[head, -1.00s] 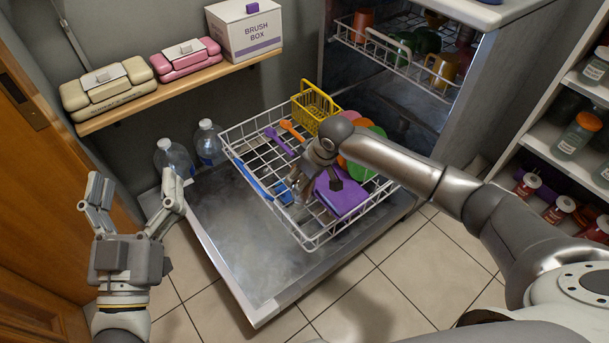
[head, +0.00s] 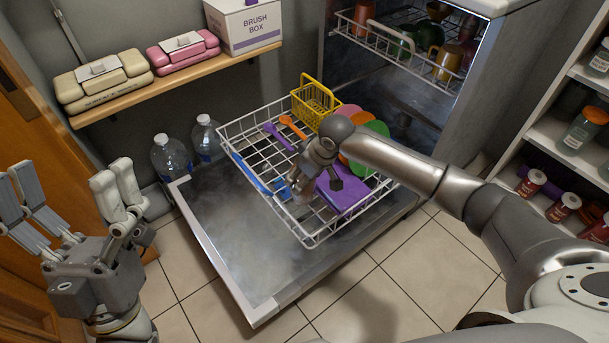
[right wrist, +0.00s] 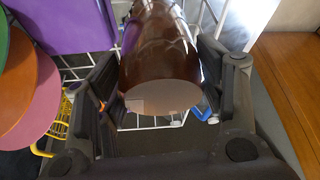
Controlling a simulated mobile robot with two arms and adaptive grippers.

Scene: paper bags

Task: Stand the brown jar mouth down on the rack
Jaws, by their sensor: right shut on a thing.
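The brown jar (right wrist: 160,50) is between the fingers of my right gripper (right wrist: 160,95) in the right wrist view. Its pale flat round end faces the camera; its far end points away toward the rack's wires and is mostly out of sight. Whether the jar touches the rack is not clear. My left gripper (head: 75,190) is open and empty, left of the dishwasher door.
The rack holds a yellow basket (head: 314,103), coloured plates (head: 376,130), a purple item (head: 345,193), a purple spoon (head: 279,137), an orange spoon (head: 293,127) and a blue utensil (head: 252,175). The open door (head: 250,255) is bare in front. Bottles (head: 170,158) stand behind.

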